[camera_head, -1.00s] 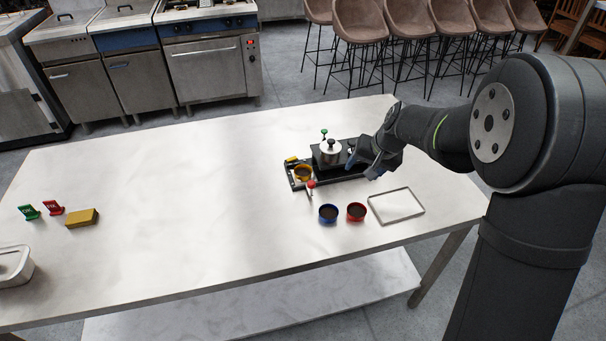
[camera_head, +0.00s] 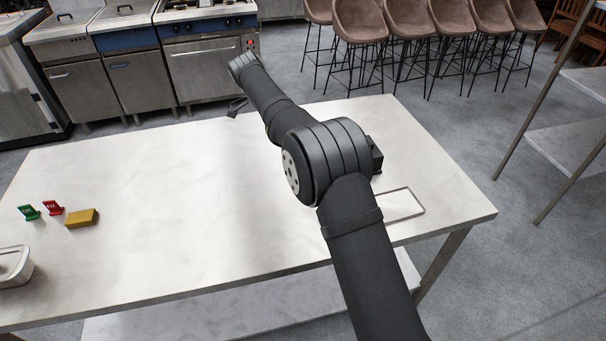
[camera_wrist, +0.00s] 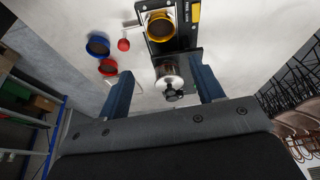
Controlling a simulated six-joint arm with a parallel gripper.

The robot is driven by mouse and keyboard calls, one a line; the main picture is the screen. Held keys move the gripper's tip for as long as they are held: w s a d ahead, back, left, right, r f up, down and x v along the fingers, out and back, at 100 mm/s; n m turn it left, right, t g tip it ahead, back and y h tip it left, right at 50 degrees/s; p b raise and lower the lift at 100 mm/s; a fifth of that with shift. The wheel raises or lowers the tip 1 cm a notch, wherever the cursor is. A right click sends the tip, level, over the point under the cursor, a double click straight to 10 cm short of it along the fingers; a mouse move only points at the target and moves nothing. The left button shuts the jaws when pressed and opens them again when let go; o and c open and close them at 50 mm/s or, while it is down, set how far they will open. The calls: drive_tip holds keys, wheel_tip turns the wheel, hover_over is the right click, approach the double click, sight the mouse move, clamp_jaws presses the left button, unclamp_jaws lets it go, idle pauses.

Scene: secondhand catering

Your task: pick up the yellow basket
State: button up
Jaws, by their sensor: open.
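The yellow basket (camera_wrist: 160,27) shows at the top of the wrist view, a round yellow-rimmed cup with dark contents, on a black tray-like stand (camera_wrist: 183,42). In the head view my arm hides it. My gripper (camera_wrist: 164,88) is open, its two blue fingers wide apart and empty. The basket lies beyond the fingertips, apart from them. A silver lidded pot (camera_wrist: 168,76) appears between the fingers in the picture, with no visible contact. In the head view the gripper end (camera_head: 237,107) is over the table's far edge, partly hidden by the arm.
A blue basket (camera_wrist: 97,45), a red basket (camera_wrist: 108,66) and a red-knobbed item (camera_wrist: 123,45) are near the stand. A yellow block (camera_head: 82,218) and red and green signs (camera_head: 53,208) stand left. The table's middle left is clear.

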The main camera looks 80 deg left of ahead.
drive_tip(key=shift+m, duration=0.5)
drive_tip(key=x, duration=1.6)
drive_tip(key=shift+w+a+f, duration=0.1)
drive_tip(key=shift+f, duration=0.25)
drive_tip(key=c, duration=0.8)
drive_tip(key=shift+r, duration=0.1)
